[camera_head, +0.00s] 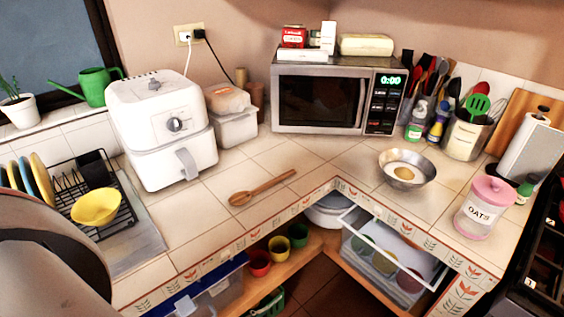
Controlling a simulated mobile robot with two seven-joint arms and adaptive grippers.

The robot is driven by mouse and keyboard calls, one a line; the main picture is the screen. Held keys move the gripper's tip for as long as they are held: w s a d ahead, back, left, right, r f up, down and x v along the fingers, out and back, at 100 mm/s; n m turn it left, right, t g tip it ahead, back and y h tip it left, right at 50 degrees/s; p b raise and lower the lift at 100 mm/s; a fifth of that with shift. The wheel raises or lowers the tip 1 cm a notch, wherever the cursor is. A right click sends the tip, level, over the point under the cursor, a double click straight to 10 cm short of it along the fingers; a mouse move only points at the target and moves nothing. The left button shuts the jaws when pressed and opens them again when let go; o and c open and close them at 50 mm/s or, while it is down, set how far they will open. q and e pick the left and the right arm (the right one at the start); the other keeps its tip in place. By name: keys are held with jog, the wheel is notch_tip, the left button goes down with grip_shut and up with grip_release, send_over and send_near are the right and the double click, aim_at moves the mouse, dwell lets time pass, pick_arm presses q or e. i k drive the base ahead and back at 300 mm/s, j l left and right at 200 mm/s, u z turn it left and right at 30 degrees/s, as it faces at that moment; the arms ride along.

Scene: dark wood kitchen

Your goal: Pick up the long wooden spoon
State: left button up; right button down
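The long wooden spoon (268,186) lies flat on the tiled counter (300,158) in the head view, left of the picture's middle. Its round bowl end points to the lower left and its handle runs up to the right. It lies near the counter's front edge, in front of the microwave and to the right of the white air fryer. Nothing covers it or touches it apart from the counter. Neither of my grippers shows in this view.
The white air fryer (158,130) and the microwave (330,95) stand behind the spoon. A metal bowl (407,182) is to the right, beyond the inner corner. A dish rack (118,222) with a yellow bowl (97,207) is at left. Counter around the spoon is clear.

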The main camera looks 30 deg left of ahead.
aim_at(241, 199)
jog(key=u, duration=1.1)
